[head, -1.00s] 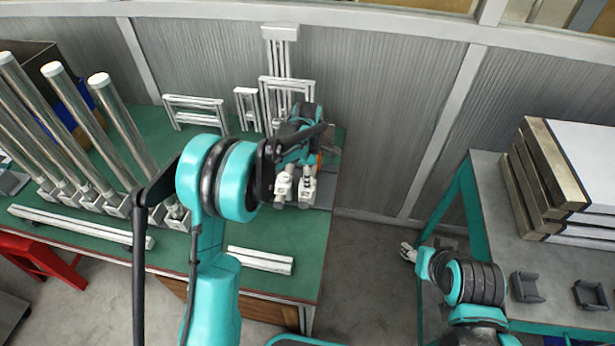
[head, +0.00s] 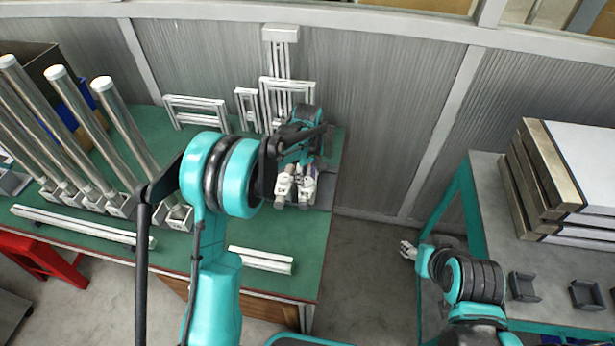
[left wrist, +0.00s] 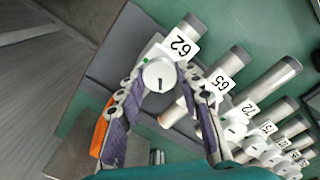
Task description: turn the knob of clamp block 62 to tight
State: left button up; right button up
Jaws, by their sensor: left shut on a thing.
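Clamp block 62 shows in the left wrist view as a white block with the label 62 (left wrist: 181,46) on a metal cylinder. Its round white knob (left wrist: 158,75) carries a short dark mark, and a small green spot lies just above it. My left gripper (left wrist: 162,88) is shut on this knob, with a purple-padded finger on each side.
Further numbered clamp blocks, the nearest being 65 (left wrist: 218,83), stand in a row close to the right finger. Tall metal tubes (head: 128,125) stand at the table's left. Pale frames (head: 197,112) stand at the back. A profile bar (head: 262,260) lies in front.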

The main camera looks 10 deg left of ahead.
pick_arm(q)
jog(key=m, duration=1.2)
jog(key=shift+m+p, duration=0.35)
jog(key=shift+m, duration=0.05)
jog(key=m, duration=1.3)
jog(key=o, duration=1.2)
jog(key=shift+c, duration=0.2)
